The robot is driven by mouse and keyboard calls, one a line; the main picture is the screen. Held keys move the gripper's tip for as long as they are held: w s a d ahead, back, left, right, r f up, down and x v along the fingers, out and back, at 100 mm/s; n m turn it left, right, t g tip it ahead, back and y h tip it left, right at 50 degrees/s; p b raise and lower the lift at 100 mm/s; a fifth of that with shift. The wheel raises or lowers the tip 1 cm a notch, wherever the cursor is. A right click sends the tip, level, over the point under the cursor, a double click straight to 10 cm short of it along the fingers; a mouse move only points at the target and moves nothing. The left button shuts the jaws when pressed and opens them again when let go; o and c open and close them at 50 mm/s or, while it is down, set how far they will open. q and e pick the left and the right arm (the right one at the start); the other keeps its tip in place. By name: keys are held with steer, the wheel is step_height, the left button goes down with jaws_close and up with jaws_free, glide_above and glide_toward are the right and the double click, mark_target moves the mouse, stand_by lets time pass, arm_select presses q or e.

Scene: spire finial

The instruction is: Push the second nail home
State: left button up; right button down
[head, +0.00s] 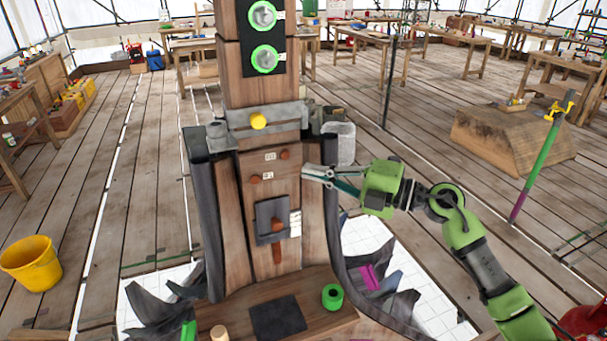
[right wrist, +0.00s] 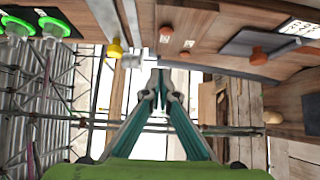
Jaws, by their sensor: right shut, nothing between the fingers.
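Two copper-brown nail heads show on the front of the wooden post (head: 273,205): an upper right one (head: 284,155) and a lower left one (head: 254,177), each beside a small white label. Both also show in the right wrist view, one (right wrist: 167,31) nearer the yellow knob and the other (right wrist: 184,55) farther from it. I cannot read which is the second nail. My right gripper (head: 306,172) is shut and empty at the post's right edge, to the right of both heads. Its closed fingertips (right wrist: 160,86) appear apart from the nails. My left gripper is out of view.
A grey metal band (head: 286,119) with a yellow knob (head: 258,121) crosses the post above the nails. Dark curved sheets (head: 340,260) flank the post. A green roll (head: 332,296) lies on the base.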

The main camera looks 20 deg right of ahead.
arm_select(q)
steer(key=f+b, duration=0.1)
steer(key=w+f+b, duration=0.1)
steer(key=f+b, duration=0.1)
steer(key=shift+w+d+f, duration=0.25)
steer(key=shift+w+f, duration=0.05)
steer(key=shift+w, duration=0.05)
arm_select(e)
steer(key=v, duration=0.7)
steer(key=shift+w+d+f, duration=0.3)
steer(key=shift+w+d, duration=0.1)
steer(key=shift+w, duration=0.05)
